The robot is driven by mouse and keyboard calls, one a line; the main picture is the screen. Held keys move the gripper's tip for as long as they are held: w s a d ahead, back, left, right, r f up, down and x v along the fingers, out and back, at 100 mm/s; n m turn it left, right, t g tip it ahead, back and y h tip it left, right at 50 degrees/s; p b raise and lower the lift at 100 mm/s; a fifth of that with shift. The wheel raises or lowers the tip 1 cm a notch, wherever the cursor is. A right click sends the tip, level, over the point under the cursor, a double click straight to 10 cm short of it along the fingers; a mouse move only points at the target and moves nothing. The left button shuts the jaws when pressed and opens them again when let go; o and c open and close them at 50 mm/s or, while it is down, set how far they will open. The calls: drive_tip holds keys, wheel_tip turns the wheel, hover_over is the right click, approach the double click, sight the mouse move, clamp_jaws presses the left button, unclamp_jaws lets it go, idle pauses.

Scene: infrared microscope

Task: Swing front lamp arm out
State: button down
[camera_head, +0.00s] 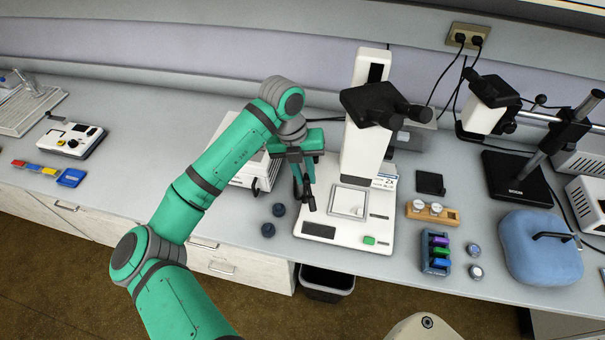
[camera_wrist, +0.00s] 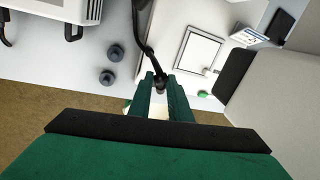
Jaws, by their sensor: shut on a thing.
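The front lamp arm (camera_wrist: 150,50) is a thin dark gooseneck at the left edge of the white microscope base (camera_head: 312,244). In the wrist view its lower end lies between the fingertips of my gripper (camera_wrist: 160,82), which is shut on it. In the head view my gripper (camera_head: 306,195) points down beside the microscope column (camera_head: 365,150), over the left part of the base. The stage plate (camera_wrist: 200,50) is right of the lamp arm in the wrist view. The lamp arm's root is partly hidden by my gripper in the head view.
Two dark knobs (camera_head: 273,220) stand left of the base. A white box (camera_head: 245,172) is behind my gripper. A wooden block (camera_head: 432,213), a vial rack (camera_head: 436,252) and a blue cushion (camera_head: 540,248) are to the right. The bench front edge is close; a bin (camera_head: 327,283) is below.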

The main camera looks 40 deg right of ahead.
drive_tip(key=shift+s+d+r, duration=0.1)
drive_tip(key=shift+s+d, duration=0.1)
drive_tip(key=c, duration=1.7)
unclamp_jaws()
drive_tip(key=shift+a, duration=0.1)
drive_tip(key=shift+w, duration=0.1)
drive_tip(key=r, duration=0.3)
drive_tip(key=w+a+r, duration=0.1)
drive_tip(key=r, duration=0.6)
drive_tip(key=shift+w+a+r, duration=0.2)
drive_tip(key=shift+a+r, duration=0.05)
